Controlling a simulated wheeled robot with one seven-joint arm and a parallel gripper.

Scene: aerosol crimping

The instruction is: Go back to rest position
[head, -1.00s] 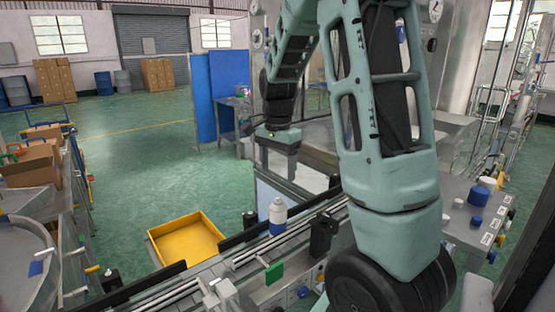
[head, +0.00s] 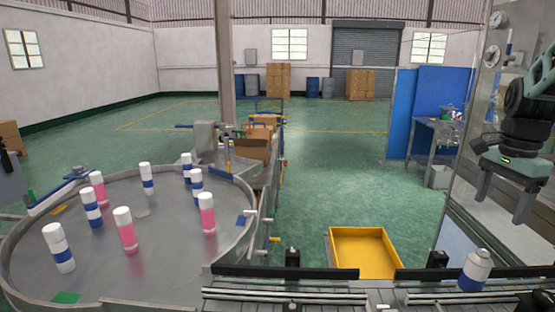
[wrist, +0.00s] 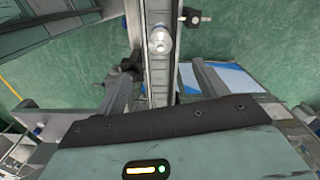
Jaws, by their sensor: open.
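My gripper (head: 508,190) hangs at the right edge of the head view, its two fingers pointing down and apart, with nothing between them. Part of my arm is cut off by the frame edge. A white and blue aerosol can (head: 474,271) stands upright on the conveyor (head: 300,292), below and to the left of my gripper and apart from it. In the wrist view the can's top (wrist: 160,40) shows on the conveyor strip, beyond the finger area.
A round metal table (head: 140,270) at left holds several white-capped cans, some blue-banded, some pink. A yellow bin (head: 362,253) sits behind the conveyor. Cardboard boxes (head: 252,148) stand beside the table. Blue panels (head: 420,115) and a workbench are at right. Green floor is open in the middle.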

